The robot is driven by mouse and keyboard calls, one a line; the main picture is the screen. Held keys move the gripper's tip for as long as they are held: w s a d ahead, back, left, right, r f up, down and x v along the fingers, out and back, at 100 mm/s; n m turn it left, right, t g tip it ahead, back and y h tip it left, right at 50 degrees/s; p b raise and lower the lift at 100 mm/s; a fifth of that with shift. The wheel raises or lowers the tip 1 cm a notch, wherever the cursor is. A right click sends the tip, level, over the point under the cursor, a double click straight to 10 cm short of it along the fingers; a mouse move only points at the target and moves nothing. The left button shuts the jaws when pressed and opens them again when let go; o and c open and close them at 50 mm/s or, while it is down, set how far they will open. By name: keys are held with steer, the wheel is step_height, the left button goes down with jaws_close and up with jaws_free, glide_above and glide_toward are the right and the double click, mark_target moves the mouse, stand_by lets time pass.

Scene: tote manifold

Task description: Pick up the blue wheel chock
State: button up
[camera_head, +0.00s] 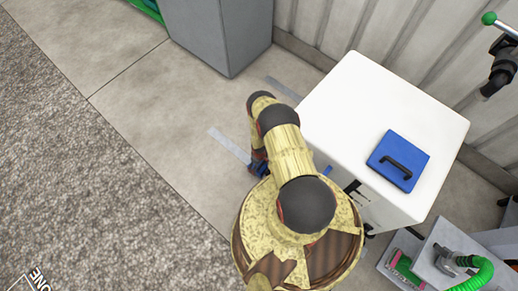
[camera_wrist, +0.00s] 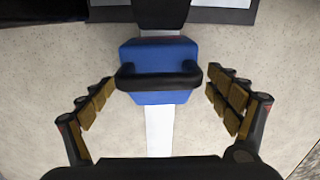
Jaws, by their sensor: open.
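The blue wheel chock (camera_wrist: 160,58) shows in the wrist view as a blue block with a black bar handle across its near side. It sits on the floor at the end of a pale strip. My gripper (camera_wrist: 160,82) is open, with one finger on each side of the chock and a visible gap to both. Whether the fingers are level with the handle is hard to tell. In the head view my arm hides most of the gripper, and a small blue patch of the chock (camera_head: 259,168) shows beside it, low by the floor.
A white cabinet (camera_head: 340,100) stands right of my arm, with a flat blue piece with a black handle (camera_head: 398,160) on top. A grey cabinet (camera_head: 215,35) stands behind. A green hose (camera_head: 478,275) is at lower right. Open concrete floor (camera_head: 150,110) lies to the left.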

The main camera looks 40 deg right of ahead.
steer(key=shift+f, duration=0.55)
steer(key=shift+r, duration=0.1)
steer(key=shift+c, duration=0.7)
steer(key=c, duration=1.4)
steer(key=shift+o, duration=0.2)
steer(key=shift+r, duration=0.2)
